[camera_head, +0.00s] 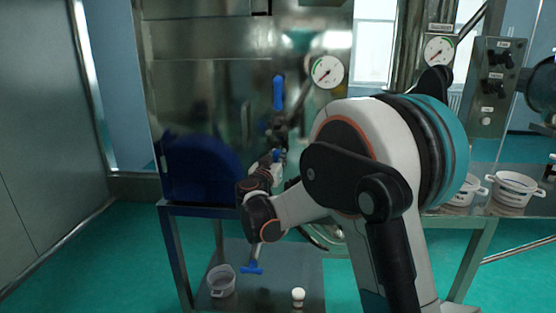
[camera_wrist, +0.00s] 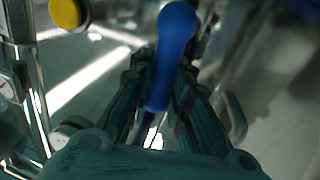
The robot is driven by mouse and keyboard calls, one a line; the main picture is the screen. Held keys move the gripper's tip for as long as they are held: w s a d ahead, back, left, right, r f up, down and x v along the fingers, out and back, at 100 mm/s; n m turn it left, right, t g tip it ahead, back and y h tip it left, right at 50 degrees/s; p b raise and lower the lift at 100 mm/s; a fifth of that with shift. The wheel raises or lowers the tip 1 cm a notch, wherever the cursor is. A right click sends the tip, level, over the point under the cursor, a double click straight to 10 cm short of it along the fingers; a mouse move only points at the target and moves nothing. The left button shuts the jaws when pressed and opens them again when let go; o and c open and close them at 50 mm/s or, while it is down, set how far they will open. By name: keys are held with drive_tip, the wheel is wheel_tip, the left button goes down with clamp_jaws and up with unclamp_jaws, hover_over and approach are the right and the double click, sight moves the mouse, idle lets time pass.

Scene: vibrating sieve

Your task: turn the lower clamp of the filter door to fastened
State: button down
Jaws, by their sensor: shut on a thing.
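The lower clamp has a blue handle (camera_wrist: 174,45), which stands between the fingers of my gripper (camera_wrist: 162,78) in the wrist view. My gripper is shut on this handle. In the head view my gripper (camera_head: 270,168) is at the front of the metal filter housing, and only a small blue bit of the lower clamp (camera_head: 278,155) shows beside it. The upper clamp's blue handle (camera_head: 278,92) points upright above it. My wrist and the fingers hide most of the lower clamp's joint, so its exact angle cannot be told.
A dark blue bin-like part (camera_head: 200,168) is left of the gripper. Pressure gauges (camera_head: 327,72) are to the right. White pots (camera_head: 514,188) stand at right.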

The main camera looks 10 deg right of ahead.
drive_tip(key=n, duration=0.5)
drive_tip(key=shift+w+a+f+t, duration=0.15)
drive_tip(key=shift+a+f+t, duration=0.05)
drive_tip(key=shift+a+t, duration=0.2)
drive_tip(key=shift+w+a+f+n+t+y+b, duration=0.15)
drive_tip(key=shift+f+n+t+y+b, duration=0.25)
drive_tip(key=shift+n, duration=2)
drive_tip(key=shift+s+a+f+n+t+y+b, duration=0.1)
drive_tip(key=shift+a+f+n+t+y+b, duration=0.25)
drive_tip(key=shift+n, duration=2.05)
drive_tip(key=shift+w+a+f+n+t+y+b, duration=0.2)
drive_tip(key=shift+n+t+y, duration=0.3)
drive_tip(key=shift+n, duration=1.9)
drive_tip(key=shift+s+d, duration=0.15)
drive_tip(key=c, duration=1.5)
unclamp_jaws()
